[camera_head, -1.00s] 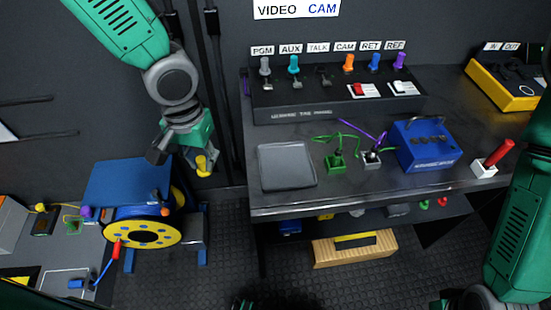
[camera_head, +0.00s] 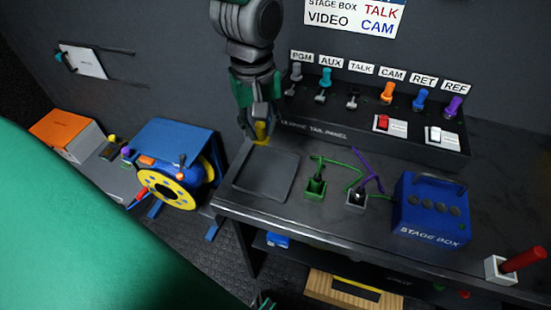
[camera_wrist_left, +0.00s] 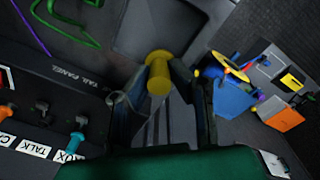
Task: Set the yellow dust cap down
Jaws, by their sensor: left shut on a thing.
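My left gripper (camera_head: 258,132) is shut on the yellow dust cap (camera_head: 262,131) in the head view. It holds the cap just behind the far left edge of a dark grey tray (camera_head: 270,172) on the bench, in front of the tail panel's left end. In the left wrist view the yellow cap (camera_wrist_left: 159,68) sits between the fingertips, with the tray (camera_wrist_left: 165,25) just beyond it. I cannot tell whether the cap touches anything below. My right gripper is not clearly seen.
The tail panel (camera_head: 370,130) with coloured connectors stands behind the tray. Green and grey connector blocks (camera_head: 315,188) and a blue stage box (camera_head: 431,210) stand to the tray's right. A cable reel (camera_head: 172,190) is left of the bench. The tray looks empty.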

